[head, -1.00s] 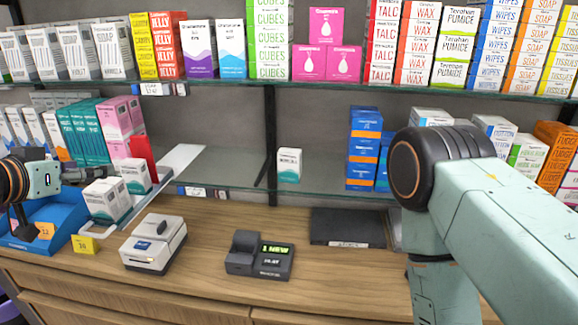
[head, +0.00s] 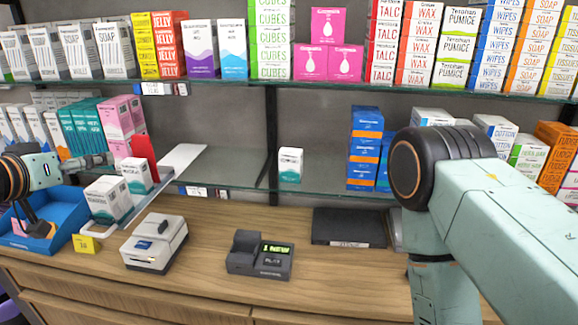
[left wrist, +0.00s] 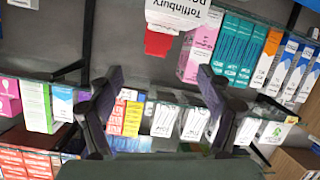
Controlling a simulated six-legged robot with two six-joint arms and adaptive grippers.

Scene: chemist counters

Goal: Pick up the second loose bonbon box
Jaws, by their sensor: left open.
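I cannot read the word bonbon on any box. Two loose white boxes with teal bases stand left of centre in the head view, the larger white box (head: 108,199) in front and the smaller white box (head: 137,175) behind. A similar white box (head: 290,165) stands alone on the lower shelf. My left gripper (head: 92,161) is at the left, behind and above the larger white box, open and apparently empty. In the left wrist view its two fingers (left wrist: 160,92) are spread, with an upside-down white box (left wrist: 184,14) beyond them at the top. My right gripper is not in view.
A blue bin (head: 66,213) and yellow tag (head: 86,243) are at the left of the wooden counter (head: 210,270). A white printer (head: 154,242), dark display unit (head: 260,256) and black flat box (head: 349,227) stand further right. The lower glass shelf has free room around the lone white box.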

